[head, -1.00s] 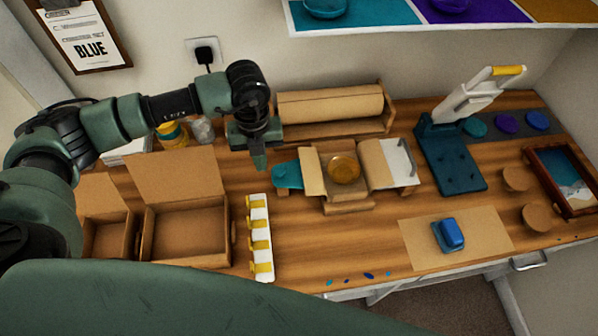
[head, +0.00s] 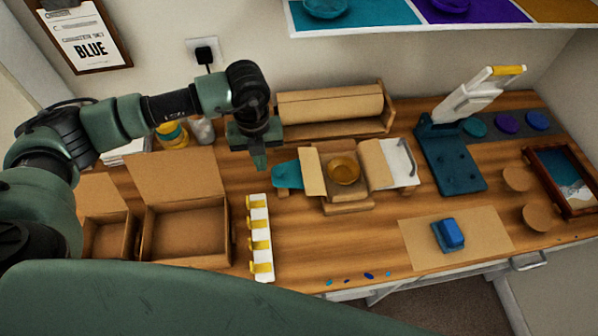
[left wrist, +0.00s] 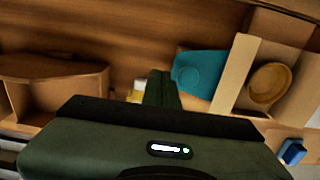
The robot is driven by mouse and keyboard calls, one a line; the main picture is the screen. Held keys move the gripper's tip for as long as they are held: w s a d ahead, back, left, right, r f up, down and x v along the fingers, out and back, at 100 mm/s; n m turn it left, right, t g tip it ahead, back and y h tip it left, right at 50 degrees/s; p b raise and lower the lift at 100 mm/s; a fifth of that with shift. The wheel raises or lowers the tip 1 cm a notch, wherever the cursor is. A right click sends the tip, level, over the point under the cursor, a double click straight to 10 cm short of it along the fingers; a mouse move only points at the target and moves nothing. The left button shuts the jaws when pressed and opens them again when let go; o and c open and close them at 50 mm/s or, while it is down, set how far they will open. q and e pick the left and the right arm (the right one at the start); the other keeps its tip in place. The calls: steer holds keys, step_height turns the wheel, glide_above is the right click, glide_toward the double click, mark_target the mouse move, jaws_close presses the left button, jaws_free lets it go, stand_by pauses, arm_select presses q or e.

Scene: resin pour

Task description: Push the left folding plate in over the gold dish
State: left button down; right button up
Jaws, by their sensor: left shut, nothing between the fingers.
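The gold dish (head: 344,170) sits in the middle of a cardboard folding fixture, and it also shows in the left wrist view (left wrist: 269,84). The left folding plate (head: 312,172) is a tan panel standing tilted beside the dish's left side; it shows in the left wrist view (left wrist: 236,72) too. A teal tab (head: 287,175) sticks out left of this plate. My left gripper (head: 259,162) is shut and empty, above the table to the left of the teal tab, apart from the plate. My right gripper is not in view.
The right folding plate (head: 375,163) lies right of the dish, by a white panel with a handle (head: 402,160). A cardboard roll holder (head: 333,107) stands behind. Open boxes (head: 186,230) and a white strip with yellow clips (head: 259,238) are at left. A blue block (head: 448,235) lies in front.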

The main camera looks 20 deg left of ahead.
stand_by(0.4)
arm_select(q)
steer(key=shift+f+b, duration=1.85)
steer(key=shift+f, duration=0.2)
